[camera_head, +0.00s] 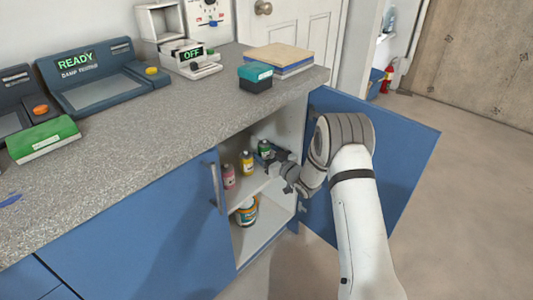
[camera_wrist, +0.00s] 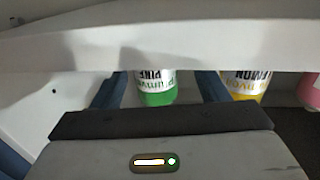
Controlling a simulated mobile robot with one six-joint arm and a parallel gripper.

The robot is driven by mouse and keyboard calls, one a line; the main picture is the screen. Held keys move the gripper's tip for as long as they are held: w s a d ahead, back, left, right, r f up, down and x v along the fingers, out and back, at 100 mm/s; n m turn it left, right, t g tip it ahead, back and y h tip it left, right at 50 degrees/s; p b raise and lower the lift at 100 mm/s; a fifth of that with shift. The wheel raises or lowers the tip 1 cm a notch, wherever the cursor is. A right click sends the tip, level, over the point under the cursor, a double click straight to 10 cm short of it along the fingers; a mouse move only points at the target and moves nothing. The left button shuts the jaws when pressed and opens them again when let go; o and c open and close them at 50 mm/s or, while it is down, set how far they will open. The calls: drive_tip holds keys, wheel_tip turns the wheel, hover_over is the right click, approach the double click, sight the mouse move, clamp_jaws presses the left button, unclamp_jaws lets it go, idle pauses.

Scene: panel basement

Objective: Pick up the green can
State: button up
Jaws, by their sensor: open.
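The green can (camera_head: 264,147) stands upright on the upper shelf inside the open cupboard, at the right end of a short row. In the wrist view, which looks upside down, the green can (camera_wrist: 158,88) shows a white label with dark letters, and part of it is hidden behind a white edge. My gripper (camera_head: 268,157) reaches into the cupboard at the can. In the wrist view my gripper (camera_wrist: 160,88) is open, with one dark blue finger on each side of the can. I cannot tell whether either finger touches it.
A yellow container (camera_head: 247,164) stands close to the left of the green can, and a pink one (camera_head: 229,177) further left. A larger can (camera_head: 246,212) is on the lower shelf. The blue cupboard door (camera_head: 405,150) is open at the right, near my arm. The grey counter (camera_head: 150,130) is above.

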sight(261, 149)
drive_tip(key=shift+f+b+x, duration=0.15)
drive_tip(key=shift+b+x, duration=0.15)
drive_tip(key=shift+x, duration=0.65)
drive_tip(key=shift+f+b+x, duration=0.1)
drive_tip(key=shift+b+x, duration=0.2)
drive_tip(key=shift+x, duration=0.65)
drive_tip(key=shift+w+d, duration=0.15)
drive_tip(key=shift+w, duration=0.05)
drive_tip(key=shift+c, duration=0.5)
